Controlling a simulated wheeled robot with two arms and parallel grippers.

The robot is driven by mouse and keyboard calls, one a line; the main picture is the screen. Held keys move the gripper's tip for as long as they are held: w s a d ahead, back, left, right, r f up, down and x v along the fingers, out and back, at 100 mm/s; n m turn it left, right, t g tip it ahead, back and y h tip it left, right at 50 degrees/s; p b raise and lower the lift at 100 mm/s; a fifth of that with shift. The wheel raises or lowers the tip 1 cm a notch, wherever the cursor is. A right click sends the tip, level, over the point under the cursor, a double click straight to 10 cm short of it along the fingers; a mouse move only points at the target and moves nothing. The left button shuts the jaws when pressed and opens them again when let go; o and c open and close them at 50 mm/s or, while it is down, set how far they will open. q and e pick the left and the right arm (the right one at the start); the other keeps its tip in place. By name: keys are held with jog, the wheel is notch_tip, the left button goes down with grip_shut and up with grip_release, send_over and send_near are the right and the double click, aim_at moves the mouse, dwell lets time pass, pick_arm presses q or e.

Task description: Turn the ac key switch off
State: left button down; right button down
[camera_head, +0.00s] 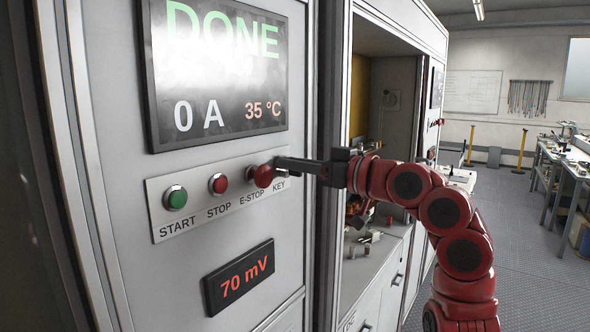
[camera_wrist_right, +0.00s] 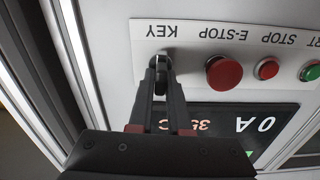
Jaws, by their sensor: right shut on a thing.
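The key switch (camera_wrist_right: 161,57) sits at the end of the white button strip, beside the label KEY, in the right wrist view. My right gripper (camera_wrist_right: 160,88) is shut on the key, with its fingers pointing straight at the panel. In the head view my right gripper (camera_head: 290,164) reaches in from the right and hides most of the key switch. The key's exact turn angle is hard to tell. My left gripper is not in view.
The red E-STOP button (camera_head: 262,176) is close beside the gripper. The red STOP (camera_head: 218,184) and green START (camera_head: 175,197) buttons are farther left. A screen (camera_head: 215,70) above reads DONE, 0 A, 35 °C. A small display (camera_head: 239,277) reads 70 mV. An open cabinet bay is to the right.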

jog(key=shift+n, duration=0.5)
dwell(0.3)
jog(key=c, duration=0.9)
grip_release()
jog(key=shift+o, duration=0.2)
jog(key=b+v, duration=0.3)
jog(key=v, duration=1.4)
jog(key=shift+s+d, duration=0.15)
jog(key=shift+s, duration=0.05)
jog(key=shift+w, duration=0.1)
